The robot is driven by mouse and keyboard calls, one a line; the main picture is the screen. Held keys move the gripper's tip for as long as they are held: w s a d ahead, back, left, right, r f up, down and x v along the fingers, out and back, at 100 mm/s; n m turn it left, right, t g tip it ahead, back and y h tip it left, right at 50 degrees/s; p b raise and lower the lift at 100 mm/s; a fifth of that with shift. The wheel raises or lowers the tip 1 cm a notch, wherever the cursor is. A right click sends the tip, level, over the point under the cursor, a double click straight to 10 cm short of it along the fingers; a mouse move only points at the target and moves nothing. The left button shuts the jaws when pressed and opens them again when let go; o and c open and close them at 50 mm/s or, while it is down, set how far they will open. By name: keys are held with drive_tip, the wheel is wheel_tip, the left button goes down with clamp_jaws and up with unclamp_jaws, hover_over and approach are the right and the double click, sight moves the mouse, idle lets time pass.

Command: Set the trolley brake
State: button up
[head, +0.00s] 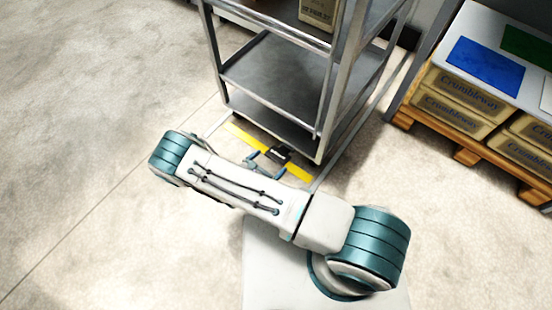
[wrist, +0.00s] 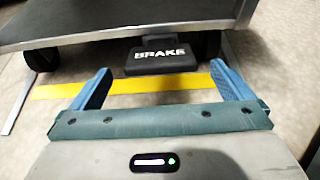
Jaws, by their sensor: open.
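The grey metal trolley (head: 275,80) with open shelves stands just beyond my arm in the head view. Its black brake pedal, marked BRAKE (wrist: 161,57), sticks out from under the bottom shelf (wrist: 60,25) in the wrist view. The pedal also shows in the head view (head: 280,153), near the floor at the trolley's near side. My gripper (wrist: 160,85) is open and empty, its two blue fingers low over the floor. The pedal lies ahead of the fingers, roughly centred between them, and I see no contact. In the head view my arm partly hides the gripper (head: 265,164).
A yellow floor stripe (head: 299,172) runs along the trolley's near side. A dark caster (wrist: 42,59) shows under the shelf. A box (head: 318,12) sits on an upper shelf. A pallet of Crumbleway boxes (head: 450,105) stands at right. The floor at left is clear.

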sight(273, 159)
drive_tip(key=b+x, duration=0.1)
drive_tip(key=x, duration=0.4)
drive_tip(key=shift+w, duration=0.15)
